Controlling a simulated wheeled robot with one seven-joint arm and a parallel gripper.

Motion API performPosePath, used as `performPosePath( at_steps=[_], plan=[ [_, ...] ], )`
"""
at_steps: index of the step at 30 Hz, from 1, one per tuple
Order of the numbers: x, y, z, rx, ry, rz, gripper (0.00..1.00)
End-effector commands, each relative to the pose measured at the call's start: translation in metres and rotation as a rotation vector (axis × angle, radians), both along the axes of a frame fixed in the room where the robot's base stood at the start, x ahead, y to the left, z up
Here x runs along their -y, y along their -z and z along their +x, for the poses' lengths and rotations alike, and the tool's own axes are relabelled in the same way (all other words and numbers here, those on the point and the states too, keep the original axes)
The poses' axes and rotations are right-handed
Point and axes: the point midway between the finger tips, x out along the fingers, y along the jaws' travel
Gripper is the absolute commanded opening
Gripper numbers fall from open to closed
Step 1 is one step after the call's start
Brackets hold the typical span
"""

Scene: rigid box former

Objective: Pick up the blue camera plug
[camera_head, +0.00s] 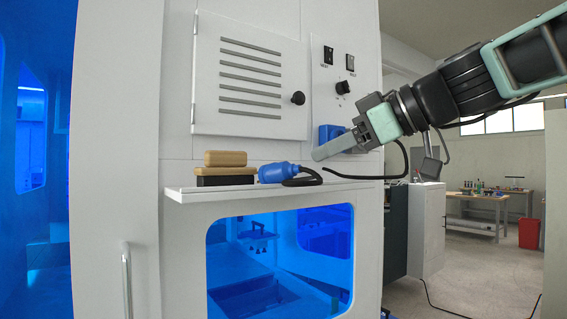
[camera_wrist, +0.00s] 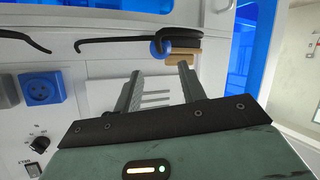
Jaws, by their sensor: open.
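The blue camera plug (camera_head: 278,172) lies on its side on the narrow white shelf, with a black cable running from its right end. My gripper (camera_head: 318,154) is open and empty, above and to the right of the plug, apart from it. In the wrist view the two fingers of my gripper (camera_wrist: 159,73) are spread, and the plug (camera_wrist: 161,48) shows just beyond their tips, partly hidden behind the black cable. A blue socket (camera_wrist: 41,88) is on the panel; in the head view my gripper partly hides it.
The black cable (camera_head: 350,177) hangs past the shelf's right end. A louvred door (camera_head: 250,75) with a black knob is above.

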Motion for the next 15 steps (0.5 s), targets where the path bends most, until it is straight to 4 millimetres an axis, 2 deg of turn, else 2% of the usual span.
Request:
performPosePath(
  at_steps=[6, 15],
  plan=[
    [-0.033, 0.013, 0.023, -0.007, -0.002, 0.001, 0.41],
    [-0.05, 0.022, 0.034, -0.003, -0.002, 0.0, 0.41]
  ],
)
